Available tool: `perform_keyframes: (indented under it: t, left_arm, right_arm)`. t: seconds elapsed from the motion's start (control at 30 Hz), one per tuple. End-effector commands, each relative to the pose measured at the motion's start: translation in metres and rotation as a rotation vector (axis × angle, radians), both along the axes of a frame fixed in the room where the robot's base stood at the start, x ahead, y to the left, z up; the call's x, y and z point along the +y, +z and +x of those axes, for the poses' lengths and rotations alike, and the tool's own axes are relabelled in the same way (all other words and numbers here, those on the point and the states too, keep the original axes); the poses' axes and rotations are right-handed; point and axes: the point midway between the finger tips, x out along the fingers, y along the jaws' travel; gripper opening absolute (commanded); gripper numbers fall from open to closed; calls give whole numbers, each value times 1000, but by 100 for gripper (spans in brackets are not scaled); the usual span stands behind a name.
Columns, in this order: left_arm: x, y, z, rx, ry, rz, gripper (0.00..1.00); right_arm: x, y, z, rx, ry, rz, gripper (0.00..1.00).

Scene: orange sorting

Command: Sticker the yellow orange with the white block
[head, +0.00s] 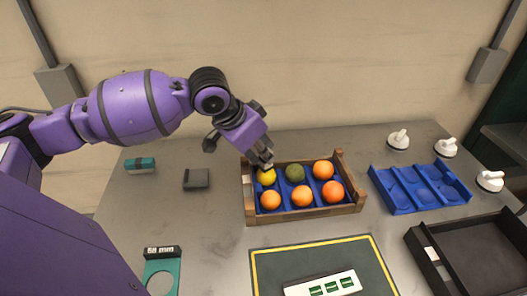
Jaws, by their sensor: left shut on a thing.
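The yellow orange (267,177) sits in the back left compartment of a wooden crate (305,213) with a blue insert. My left gripper (263,163) points down right over it and is shut on a small pale thing, most likely the white block, mostly hidden by the fingers. The pale thing is at the top of the yellow orange; I cannot tell whether they touch. My right gripper is not in view.
A blue tray (420,188), several white-knobbed pieces (398,140) and a black tray (440,270) stand right. A green mat (285,265) with a green-marked white strip (325,287) lies in front. A teal block (140,166), grey block (196,179) and teal holder (162,268) are left.

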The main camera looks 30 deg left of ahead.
Motion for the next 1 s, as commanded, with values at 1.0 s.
perform_keyframes:
  t: [1.0]
  left_arm:
    - [0, -8, 0, 1, 0, 0, 0]
  right_arm:
    - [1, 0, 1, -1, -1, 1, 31]
